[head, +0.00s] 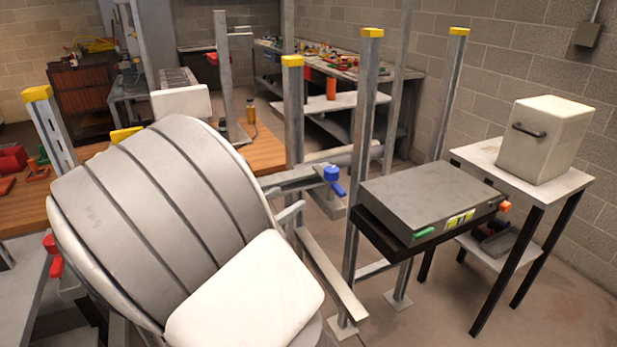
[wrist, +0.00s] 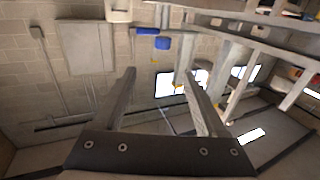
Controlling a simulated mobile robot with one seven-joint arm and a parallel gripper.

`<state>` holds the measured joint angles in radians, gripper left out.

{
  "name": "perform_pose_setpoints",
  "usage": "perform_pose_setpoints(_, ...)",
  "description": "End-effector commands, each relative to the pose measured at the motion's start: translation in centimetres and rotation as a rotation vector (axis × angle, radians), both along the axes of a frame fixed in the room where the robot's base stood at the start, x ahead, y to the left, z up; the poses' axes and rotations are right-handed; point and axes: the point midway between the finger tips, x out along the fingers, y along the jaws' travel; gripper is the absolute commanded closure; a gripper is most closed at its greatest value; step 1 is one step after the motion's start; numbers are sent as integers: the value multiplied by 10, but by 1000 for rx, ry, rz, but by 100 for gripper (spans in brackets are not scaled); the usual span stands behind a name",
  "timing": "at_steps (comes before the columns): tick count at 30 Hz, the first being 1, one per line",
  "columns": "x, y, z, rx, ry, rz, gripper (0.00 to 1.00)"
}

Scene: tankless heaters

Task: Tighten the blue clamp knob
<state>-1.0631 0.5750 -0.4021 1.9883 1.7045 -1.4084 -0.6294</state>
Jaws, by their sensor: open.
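The blue clamp knob (head: 334,178) is in the middle of the head view, on a grey metal bracket on the upright frame left of the dark grey box. In the wrist view, blue parts (wrist: 162,43) that look like the knob show above and beyond the fingertips, near the top. My gripper (wrist: 160,73) shows in the wrist view with its two fingers wide apart and nothing between them. The blue parts are clear of the fingers. I cannot make out the gripper in the head view.
A dark grey box (head: 425,198) with green and orange parts sits on the frame right of the knob. Grey uprights (head: 368,110) with yellow caps stand around it. A side table (head: 480,158) with a cream box (head: 548,140) is at the right. Red clamps show at the left.

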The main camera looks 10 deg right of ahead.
Motion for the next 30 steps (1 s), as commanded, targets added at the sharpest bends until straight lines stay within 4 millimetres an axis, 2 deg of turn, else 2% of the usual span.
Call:
perform_pose_setpoints(4, -3, 0, -5, 4, 1, 16, 26)
perform_pose_setpoints(8, 4, -8, -5, 5, 2, 16, 26)
perform_pose_setpoints(24, 79, -93, -5, 4, 0, 13, 26)
perform_pose_setpoints(30, 101, -117, -5, 4, 1, 15, 26)
